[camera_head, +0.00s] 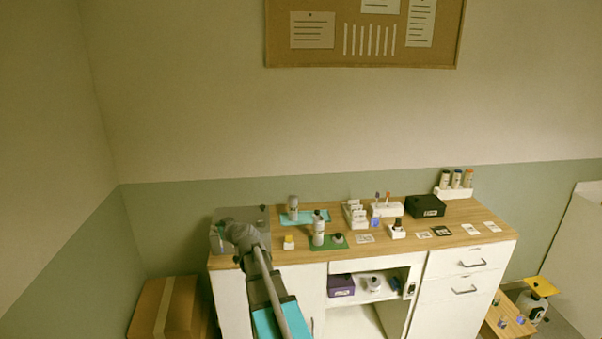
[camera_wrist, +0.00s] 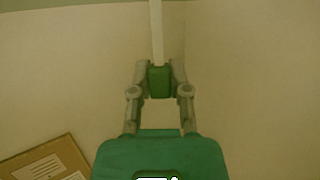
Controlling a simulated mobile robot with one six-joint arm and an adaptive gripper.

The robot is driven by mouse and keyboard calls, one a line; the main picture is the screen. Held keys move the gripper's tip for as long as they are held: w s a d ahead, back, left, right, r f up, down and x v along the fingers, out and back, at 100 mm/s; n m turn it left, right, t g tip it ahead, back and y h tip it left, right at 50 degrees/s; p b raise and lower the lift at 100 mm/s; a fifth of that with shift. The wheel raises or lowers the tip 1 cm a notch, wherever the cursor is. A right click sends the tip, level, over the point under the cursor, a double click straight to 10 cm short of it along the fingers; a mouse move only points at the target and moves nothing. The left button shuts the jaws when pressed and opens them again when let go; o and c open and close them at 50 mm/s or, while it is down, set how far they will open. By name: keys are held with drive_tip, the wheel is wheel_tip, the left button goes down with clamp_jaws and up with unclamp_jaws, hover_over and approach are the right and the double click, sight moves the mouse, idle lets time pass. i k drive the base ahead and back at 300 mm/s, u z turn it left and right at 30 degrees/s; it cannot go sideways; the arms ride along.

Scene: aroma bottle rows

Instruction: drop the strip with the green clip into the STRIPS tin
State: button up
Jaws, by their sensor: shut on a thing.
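In the wrist view my gripper (camera_wrist: 159,72) is shut on a green clip (camera_wrist: 159,82). A thin white strip (camera_wrist: 157,32) extends from the clip, away from my gripper, and runs out of the top of the picture. Plain wall lies behind it. In the head view my arm reaches up to the left end of the wooden counter; the clip and strip cannot be made out there. I cannot pick out the STRIPS tin or its lettering in either view.
A grey bottle (camera_head: 318,230) stands on a green mat (camera_head: 330,245), close right of my arm. A black box (camera_head: 425,206), white racks (camera_head: 356,214) and small cards (camera_head: 471,229) occupy the counter's middle and right. A cardboard box (camera_head: 165,308) stands on the floor at left.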

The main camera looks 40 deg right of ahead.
sight(318, 243)
drive_tip(key=u, duration=0.1)
drive_tip(key=i, duration=0.9)
drive_tip(key=z, duration=1.5)
drive_tip(key=i, duration=0.55)
drive_tip(key=u, duration=0.15)
